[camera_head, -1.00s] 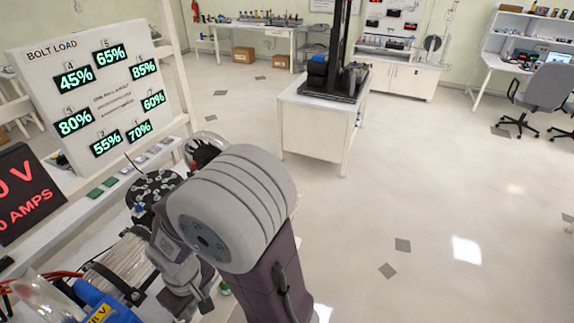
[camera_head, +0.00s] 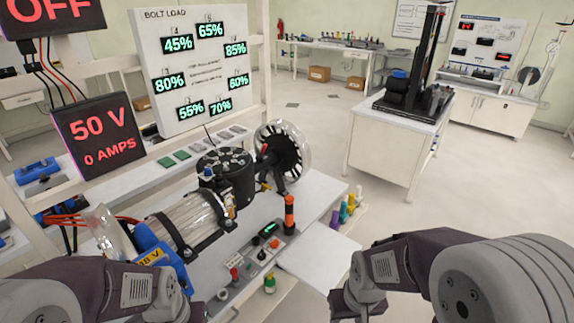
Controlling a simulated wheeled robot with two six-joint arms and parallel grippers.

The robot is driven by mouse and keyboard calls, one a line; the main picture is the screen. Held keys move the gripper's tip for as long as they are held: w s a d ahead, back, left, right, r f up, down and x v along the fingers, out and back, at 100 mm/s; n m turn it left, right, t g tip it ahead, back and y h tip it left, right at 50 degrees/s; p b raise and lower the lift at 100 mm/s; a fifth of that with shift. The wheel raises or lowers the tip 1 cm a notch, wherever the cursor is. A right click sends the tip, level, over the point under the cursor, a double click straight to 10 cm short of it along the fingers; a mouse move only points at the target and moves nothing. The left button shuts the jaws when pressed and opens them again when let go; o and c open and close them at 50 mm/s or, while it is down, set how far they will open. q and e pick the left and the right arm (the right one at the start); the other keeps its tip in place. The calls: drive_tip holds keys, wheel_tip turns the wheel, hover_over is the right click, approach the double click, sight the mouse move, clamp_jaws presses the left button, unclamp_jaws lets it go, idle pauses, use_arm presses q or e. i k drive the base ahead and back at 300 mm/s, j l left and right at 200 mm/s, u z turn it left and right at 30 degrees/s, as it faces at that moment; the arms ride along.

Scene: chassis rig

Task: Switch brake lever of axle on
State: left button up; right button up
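The axle rig lies on the white bench, with a ribbed cylinder (camera_head: 187,221), a black drum (camera_head: 226,178) and a spoked wheel (camera_head: 283,158) at its far end. In front of it is a grey control panel (camera_head: 250,262) with small knobs and a little green display. An upright orange and black handle (camera_head: 289,215) stands at the panel's far end. It looks like a lever, but I cannot tell if it is the brake lever or how it is set. My arms come in at the lower left and lower right.
A blue block marked 18 V (camera_head: 158,257) sits at the cylinder's near end. A display (camera_head: 97,134) reads 50 V, 0 AMPS. The bolt load board (camera_head: 197,70) stands behind. Small coloured bottles (camera_head: 346,211) stand right of the bench. A white cabinet (camera_head: 388,150) stands beyond open floor.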

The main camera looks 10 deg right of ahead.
sight(262, 153)
drive_tip(key=i+l+z, duration=0.6)
drive_tip(key=i+z, duration=0.35)
drive_tip(key=k, duration=0.05)
